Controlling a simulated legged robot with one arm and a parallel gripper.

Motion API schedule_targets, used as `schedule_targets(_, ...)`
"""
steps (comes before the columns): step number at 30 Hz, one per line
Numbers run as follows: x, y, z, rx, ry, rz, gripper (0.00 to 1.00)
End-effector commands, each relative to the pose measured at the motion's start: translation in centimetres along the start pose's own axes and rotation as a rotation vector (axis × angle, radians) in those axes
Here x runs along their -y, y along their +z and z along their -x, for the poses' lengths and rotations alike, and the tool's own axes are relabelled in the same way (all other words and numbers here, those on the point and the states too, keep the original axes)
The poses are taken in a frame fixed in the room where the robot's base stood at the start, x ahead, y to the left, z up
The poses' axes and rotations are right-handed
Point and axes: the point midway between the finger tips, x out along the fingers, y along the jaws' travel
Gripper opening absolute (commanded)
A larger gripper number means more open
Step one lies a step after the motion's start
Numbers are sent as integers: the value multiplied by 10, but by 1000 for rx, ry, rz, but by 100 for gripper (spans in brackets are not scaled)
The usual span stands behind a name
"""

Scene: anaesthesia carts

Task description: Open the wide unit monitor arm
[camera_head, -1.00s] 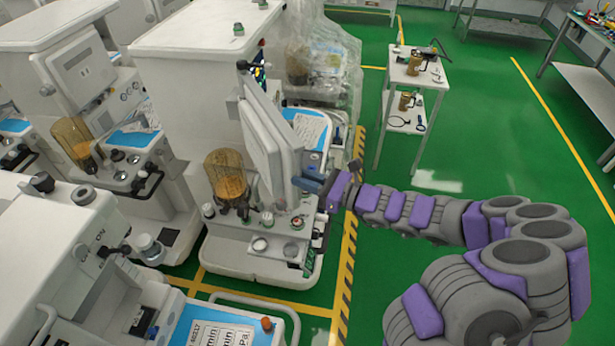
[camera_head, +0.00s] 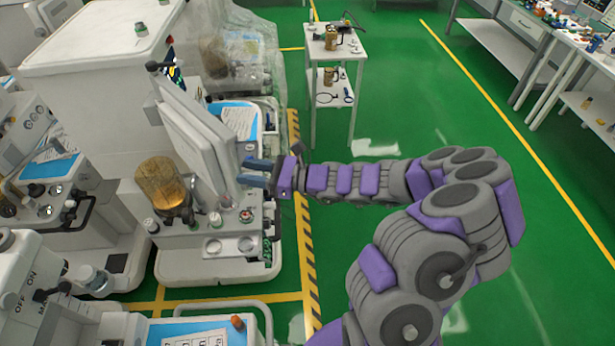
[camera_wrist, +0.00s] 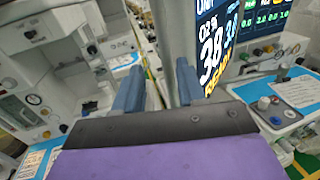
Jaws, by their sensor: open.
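The wide unit's monitor (camera_head: 190,130) is a flat panel at the front of the large white unit (camera_head: 100,55), with its pale back and edge toward me in the head view. In the wrist view its lit screen (camera_wrist: 225,45) shows coloured numbers, right of my fingers. My gripper (camera_head: 250,171) is open at the panel's right edge. In the wrist view, my gripper (camera_wrist: 157,90) has two blue-grey fingers apart with nothing clearly between them. The right finger overlaps the panel's pale edge; I cannot tell if they touch. The arm's joint is hidden behind the panel.
An amber canister (camera_head: 160,185) stands on the unit's front, left of and below the panel. Another unit (camera_head: 45,165) stands at left. A white trolley (camera_head: 333,45) stands beyond. Green floor (camera_head: 400,90) is open to the right, past a yellow-black stripe (camera_head: 303,225).

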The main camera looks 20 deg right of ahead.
Motion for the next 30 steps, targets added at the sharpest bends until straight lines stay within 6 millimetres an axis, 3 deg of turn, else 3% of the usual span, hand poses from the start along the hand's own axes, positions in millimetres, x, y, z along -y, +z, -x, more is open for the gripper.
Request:
schedule_targets(21, 2, -1, 119, 3, -4, -2, 40)
schedule_targets(30, 3, -1, 147, 3, -2, -1, 40)
